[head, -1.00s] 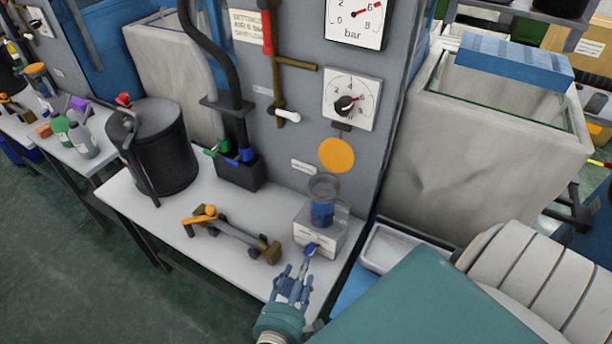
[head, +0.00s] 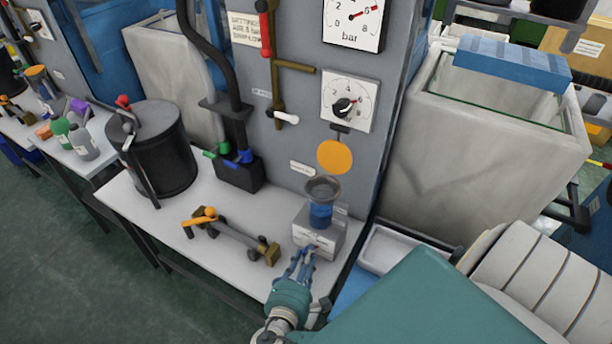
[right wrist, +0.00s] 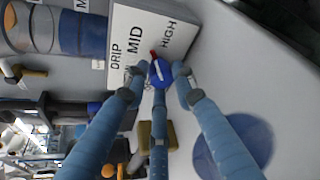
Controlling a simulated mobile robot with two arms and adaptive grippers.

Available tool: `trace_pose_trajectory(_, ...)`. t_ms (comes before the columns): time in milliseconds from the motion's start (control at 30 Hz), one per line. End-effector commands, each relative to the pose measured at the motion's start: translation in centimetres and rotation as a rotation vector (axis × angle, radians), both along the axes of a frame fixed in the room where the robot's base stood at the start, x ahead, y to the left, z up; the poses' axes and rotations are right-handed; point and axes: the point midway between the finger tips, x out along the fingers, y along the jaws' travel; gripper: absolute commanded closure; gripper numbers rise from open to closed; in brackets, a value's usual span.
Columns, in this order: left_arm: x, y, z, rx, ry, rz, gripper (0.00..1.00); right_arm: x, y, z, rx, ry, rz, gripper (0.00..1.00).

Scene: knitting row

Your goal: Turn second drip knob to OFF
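A blue drip knob (right wrist: 161,72) with a white bar and a red pointer sits on a white panel (right wrist: 128,38) marked DRIP, MID and HIGH. In the right wrist view the red pointer points between MID and HIGH. The panel is the front of a small white box (head: 328,238) under a blue cup on the bench. My right gripper (right wrist: 159,82) has its three fingers spread around the knob, with a small gap showing at the left fingertip. In the head view my right gripper (head: 303,258) covers the knob. My left gripper is out of view.
A brass and grey valve fitting (head: 235,237) lies on the bench (head: 165,222) left of the box. A black pot (head: 160,150) stands further left. A gauge panel (head: 300,130) rises behind. A white tray (head: 400,250) is at the right.

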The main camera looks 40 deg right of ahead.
Motion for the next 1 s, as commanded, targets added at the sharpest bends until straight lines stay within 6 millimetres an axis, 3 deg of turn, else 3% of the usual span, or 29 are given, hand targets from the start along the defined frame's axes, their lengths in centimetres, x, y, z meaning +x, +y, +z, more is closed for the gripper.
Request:
trace_pose_trajectory(667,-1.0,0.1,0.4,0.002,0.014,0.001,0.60,-0.2,0.0,-0.2,-0.007,0.028,-0.003,1.00)
trace_pose_trajectory(1000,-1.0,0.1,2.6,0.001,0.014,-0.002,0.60,-0.1,0.1,0.3,-0.048,0.134,-0.003,1.00)
